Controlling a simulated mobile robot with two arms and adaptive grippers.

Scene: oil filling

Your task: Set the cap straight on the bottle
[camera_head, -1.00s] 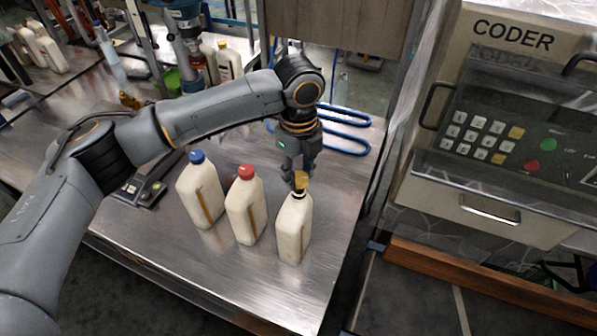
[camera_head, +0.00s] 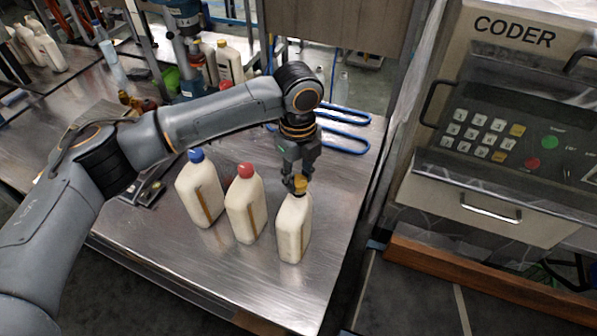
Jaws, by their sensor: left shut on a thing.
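Three cream bottles stand upright in a row on the metal table (camera_head: 215,262). The left bottle (camera_head: 198,196) wears a blue cap (camera_head: 196,155) and the middle bottle (camera_head: 243,212) a red cap (camera_head: 245,170). The right bottle (camera_head: 293,230) has a yellow cap (camera_head: 300,187) at its neck. My left gripper (camera_head: 299,182) points down over this bottle, shut on the yellow cap. The fingers partly hide the cap, so I cannot tell how straight it sits. My right gripper is out of view.
The coder machine (camera_head: 510,130) with a keypad stands at the right, beyond a gap. Blue looped tubes (camera_head: 343,128) lie behind my left gripper. More bottles (camera_head: 229,62) stand at the back. The table front is clear.

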